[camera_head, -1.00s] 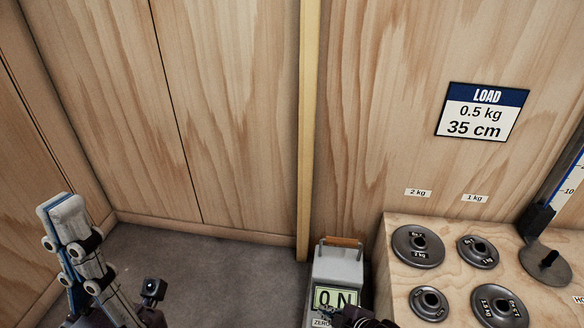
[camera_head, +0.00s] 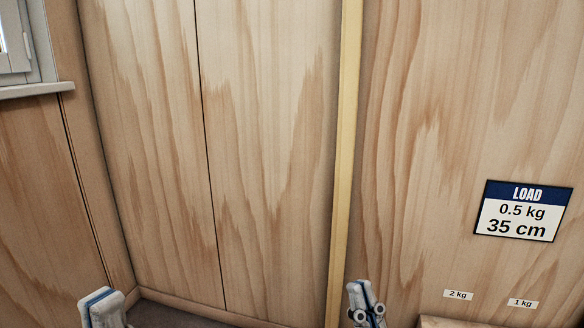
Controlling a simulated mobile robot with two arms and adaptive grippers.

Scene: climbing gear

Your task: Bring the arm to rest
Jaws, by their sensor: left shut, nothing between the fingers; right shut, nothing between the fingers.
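My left gripper (camera_head: 102,308) shows at the bottom left edge, pointing up, its white and blue fingers closed together and empty. My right gripper (camera_head: 364,300) shows at the bottom, right of the middle, also upright, closed and empty. Both are in front of the plywood wall and seem to touch nothing. Most of both arms is below the picture.
A load sign (camera_head: 522,211) reading 0.5 kg and 35 cm hangs on the plywood wall (camera_head: 270,150). Labels for 2 kg (camera_head: 458,295) and 1 kg (camera_head: 522,303) are below it. A wooden bench top (camera_head: 450,322) just shows at the bottom right. A window (camera_head: 20,45) is at the upper left.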

